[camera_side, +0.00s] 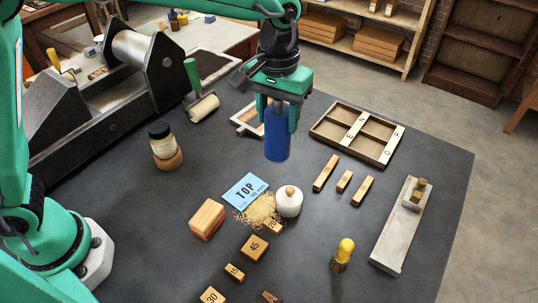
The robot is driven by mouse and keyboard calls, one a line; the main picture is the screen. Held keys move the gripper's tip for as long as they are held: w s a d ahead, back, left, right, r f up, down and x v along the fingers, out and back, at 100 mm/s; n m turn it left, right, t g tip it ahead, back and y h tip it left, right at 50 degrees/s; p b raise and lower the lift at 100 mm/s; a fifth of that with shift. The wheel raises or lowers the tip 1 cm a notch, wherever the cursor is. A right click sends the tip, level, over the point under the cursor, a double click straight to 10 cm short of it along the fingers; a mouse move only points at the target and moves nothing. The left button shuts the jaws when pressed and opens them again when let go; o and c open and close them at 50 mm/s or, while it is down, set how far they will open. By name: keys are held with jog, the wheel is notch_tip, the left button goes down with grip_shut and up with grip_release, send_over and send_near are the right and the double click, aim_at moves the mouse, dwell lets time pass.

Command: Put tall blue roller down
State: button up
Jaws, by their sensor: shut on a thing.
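The tall blue roller (277,143) is an upright blue cylinder in the side view. My gripper (277,112) points down and is shut on its upper part, with a teal finger on each side. The roller appears to be above the dark table (410,210), but one view does not make the gap under it certain. Its top is hidden between the fingers.
A divided wooden tray (349,134) stands right of the roller, and a small wooden frame (243,121) is partly behind it. A large press (130,80) stands left.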

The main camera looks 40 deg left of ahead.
jog(key=w+d, duration=0.4)
jog(key=shift+d+f+n, duration=0.3)
jog(key=shift+d, duration=0.05)
jog(key=w+a+f, duration=0.7)
jog(key=w, duration=0.2)
jog(key=shift+a+f, duration=0.1)
jog(key=shift+f, duration=0.05)
jog(key=shift+f, duration=1.85)
jog(key=shift+f, duration=0.1)
jog(key=o, duration=1.3)
jog(key=shift+f, duration=0.1)
